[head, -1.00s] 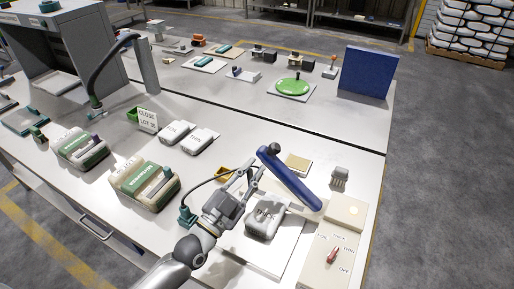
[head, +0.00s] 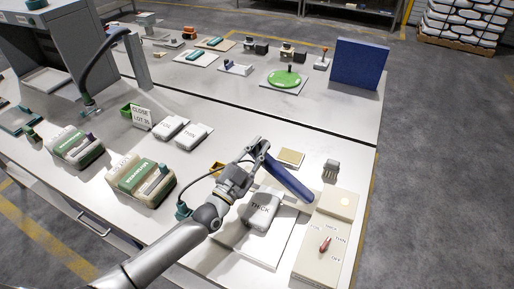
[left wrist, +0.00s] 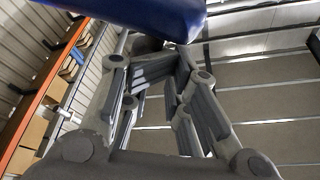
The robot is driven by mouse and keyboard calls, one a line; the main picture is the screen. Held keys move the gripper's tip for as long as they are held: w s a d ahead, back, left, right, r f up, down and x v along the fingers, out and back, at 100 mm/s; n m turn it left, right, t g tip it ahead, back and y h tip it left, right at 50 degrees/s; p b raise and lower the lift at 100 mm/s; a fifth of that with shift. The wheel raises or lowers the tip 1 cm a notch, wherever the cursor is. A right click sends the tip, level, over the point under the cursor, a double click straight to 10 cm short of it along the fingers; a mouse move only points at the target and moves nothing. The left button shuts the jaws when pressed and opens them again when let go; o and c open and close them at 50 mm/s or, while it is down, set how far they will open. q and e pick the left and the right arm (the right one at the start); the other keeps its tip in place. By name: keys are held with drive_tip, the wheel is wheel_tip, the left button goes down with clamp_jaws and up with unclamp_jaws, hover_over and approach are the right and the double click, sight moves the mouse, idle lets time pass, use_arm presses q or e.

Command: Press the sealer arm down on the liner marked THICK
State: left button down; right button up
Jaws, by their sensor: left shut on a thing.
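The sealer arm (head: 288,184) is a blue bar, raised and tilted, hinged near the cream sealer housing (head: 340,204). My left gripper (head: 258,147) is at the bar's upper free end and shut on it. In the left wrist view the blue bar (left wrist: 140,14) crosses the top above the fingers (left wrist: 165,85); the contact itself is hard to see. The white liner marked THICK (head: 262,208) lies on a pale board below the bar, partly behind my left arm. A red selector knob (head: 325,244) sits on the panel with FOIL, THICK, THIN and OFF labels; its setting is unclear. My right gripper is not in view.
Two white liners, one marked THIN (head: 193,136), lie beside a CLOSE LOT sign (head: 140,117). Green-labelled sacks (head: 141,180) stand at the left. A blue panel (head: 358,64) and green disc (head: 284,78) stand on the far table. A grey block (head: 331,169) is behind the housing.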

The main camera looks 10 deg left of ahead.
use_arm(q)
drive_tip(key=w+a+f+n+t+y+b, duration=0.1)
drive_tip(key=a+f+n+y+b, duration=0.1)
drive_tip(key=a+f+n+b, duration=0.3)
wheel_tip(320, 180, down, 3)
drive_tip(key=n+b, duration=0.1)
drive_tip(key=b, duration=0.2)
drive_tip(key=shift+a, duration=0.4)
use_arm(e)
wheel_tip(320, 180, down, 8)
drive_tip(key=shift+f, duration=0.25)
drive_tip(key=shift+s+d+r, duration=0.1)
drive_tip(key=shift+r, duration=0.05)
